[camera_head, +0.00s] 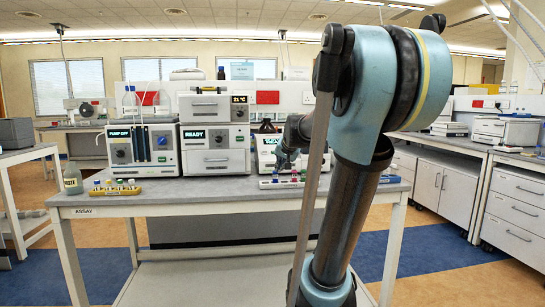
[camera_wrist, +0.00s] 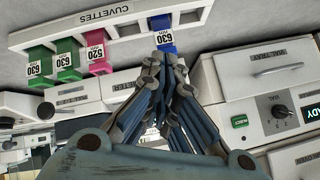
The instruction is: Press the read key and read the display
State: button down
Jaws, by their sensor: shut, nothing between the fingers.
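The white photometer-like instrument (camera_head: 262,158) stands on the assay bench, partly hidden behind my arm and gripper. Its small lit display (camera_head: 270,141) shows pale characters too small to read. In the wrist view its pale front (camera_wrist: 122,82) ends in the letters "ETER", behind my fingers. I cannot make out the read key in either view. My gripper (camera_wrist: 168,58) is shut and empty, its fingertips close to the cuvette rack. In the head view my gripper (camera_head: 281,166) is in front of the instrument, above the rack; contact cannot be told.
The white cuvette rack (camera_wrist: 205,8) holds green, pink and blue cuvettes. Left of the instrument, a stacked unit (camera_head: 214,137) reads "READY", and a pump unit (camera_head: 140,147) reads "PUMP OFF". A yellow vial rack (camera_head: 115,190) sits at the bench's left. The front bench strip (camera_head: 190,194) is clear.

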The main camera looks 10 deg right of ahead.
jog(key=w+d+r+m+t, duration=0.1)
jog(key=w+r+t, duration=0.1)
jog(key=w+r, duration=0.4)
jog(key=w+d+r+m+t, duration=0.1)
jog(key=w+r, duration=0.5)
jog(key=w, duration=0.7)
jog(key=shift+w+d+r+m+t, duration=0.15)
jog(key=shift+w+r+m+t, duration=0.1)
jog(key=shift+m+t, duration=0.5)
jog(key=shift+w+f, duration=0.6)
jog(key=shift+f, duration=0.75)
jog(key=shift+w+f, duration=0.55)
jog(key=shift+f, duration=0.8)
jog(key=shift+w+f, duration=0.6)
jog(key=shift+f, duration=0.75)
jog(key=shift+w+f, duration=0.3)
jog(key=shift+f, duration=0.3)
jog(key=shift+s+r, duration=0.35)
jog(key=shift+r, duration=0.35)
jog(key=shift+s+r, duration=0.35)
jog(key=shift+r, duration=0.4)
jog(key=shift+s+r, duration=0.3)
jog(key=shift+r, duration=0.5)
jog(key=shift+s+r, duration=0.35)
jog(key=shift+r, duration=0.4)
